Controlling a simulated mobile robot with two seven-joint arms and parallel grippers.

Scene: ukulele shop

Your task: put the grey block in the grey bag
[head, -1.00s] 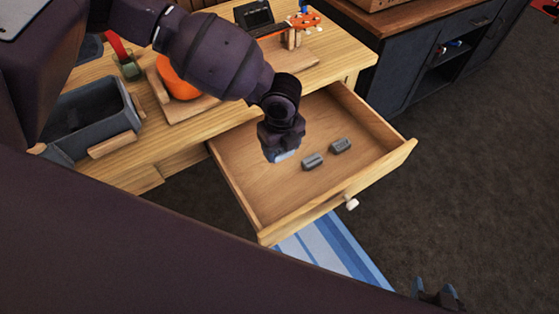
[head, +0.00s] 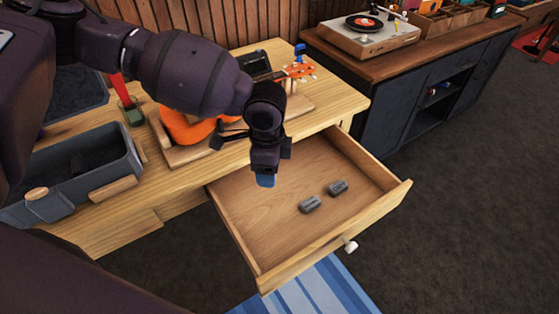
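Two small grey blocks lie apart on the floor of the open wooden drawer (head: 262,216): one grey block (head: 310,204) nearer the middle, the other grey block (head: 338,187) farther right. A dark grey open-topped container with wooden handles, seemingly the grey bag (head: 38,200), stands on the desk at left; something dark shows inside. My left gripper (head: 266,170) points down over the drawer's back left part, left of both blocks and apart from them. A small blue piece (head: 265,181) shows at its tip; whether it is held or part of the gripper is unclear. My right gripper is out of view.
An orange ukulele (head: 190,130) lies on a wooden stand on the desk (head: 110,210), behind my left arm. A dark cabinet (head: 400,105) with a turntable (head: 362,35) stands at back right. A blue striped rug (head: 315,292) lies below the drawer.

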